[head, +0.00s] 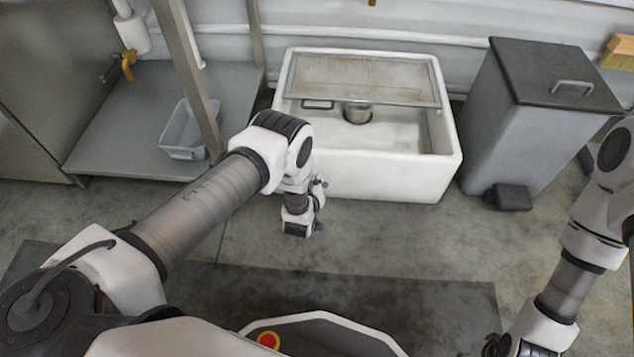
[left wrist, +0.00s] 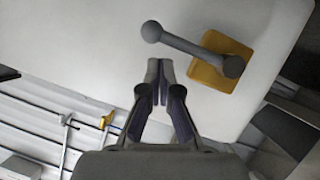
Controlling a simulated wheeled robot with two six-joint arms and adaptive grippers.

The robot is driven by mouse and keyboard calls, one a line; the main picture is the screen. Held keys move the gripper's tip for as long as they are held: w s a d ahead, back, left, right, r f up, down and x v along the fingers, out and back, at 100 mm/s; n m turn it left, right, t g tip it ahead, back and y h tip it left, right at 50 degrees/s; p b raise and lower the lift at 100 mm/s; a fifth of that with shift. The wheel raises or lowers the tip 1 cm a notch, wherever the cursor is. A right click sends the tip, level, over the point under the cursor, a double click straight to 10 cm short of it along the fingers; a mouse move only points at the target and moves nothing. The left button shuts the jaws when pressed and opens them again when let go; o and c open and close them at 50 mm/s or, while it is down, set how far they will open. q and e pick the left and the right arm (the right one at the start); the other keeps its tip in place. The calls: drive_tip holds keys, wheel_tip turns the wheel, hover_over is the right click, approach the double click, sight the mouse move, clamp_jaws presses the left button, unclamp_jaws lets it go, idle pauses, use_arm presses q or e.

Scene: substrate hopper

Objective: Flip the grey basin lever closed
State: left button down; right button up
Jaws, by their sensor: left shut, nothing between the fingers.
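In the left wrist view, the grey lever (left wrist: 190,47) has a round knob at its upper-left end and a pivot at the right on an orange plate (left wrist: 207,78). The plate sits on a white surface. My left gripper (left wrist: 160,66) is shut and empty; in the picture its tips lie below the knob and left of the plate, apart from the lever. In the head view, my left gripper (head: 300,226) is in front of the white basin (head: 395,180). The lever cannot be clearly made out there. My right gripper (head: 497,346) shows only partly at the bottom right.
A grey pedal bin (head: 530,130) stands right of the basin. On the left, a metal shelf (head: 110,140) holds a clear plastic tub (head: 180,145). A yellow tap (head: 128,65) is behind it. The floor before the basin and bin has free room.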

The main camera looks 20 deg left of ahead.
use_arm(q)
drive_tip(key=r, duration=0.1)
drive_tip(key=r+p, duration=0.1)
drive_tip(key=r, duration=0.1)
drive_tip(key=shift+w+a+r, duration=0.1)
drive_tip(key=shift+w, duration=0.25)
drive_tip(key=d+p+v, duration=0.1)
drive_tip(key=p+v, duration=0.3)
drive_tip(key=v, duration=0.5)
drive_tip(key=shift+s+d+r+p, duration=0.15)
drive_tip(key=shift+s+d+p, duration=0.1)
drive_tip(key=shift+s+p, duration=0.1)
use_arm(e)
wheel_tip(320, 180, up, 7)
drive_tip(key=shift+s+f, duration=0.2)
drive_tip(key=shift+s, duration=0.15)
drive_tip(key=shift+d, duration=0.1)
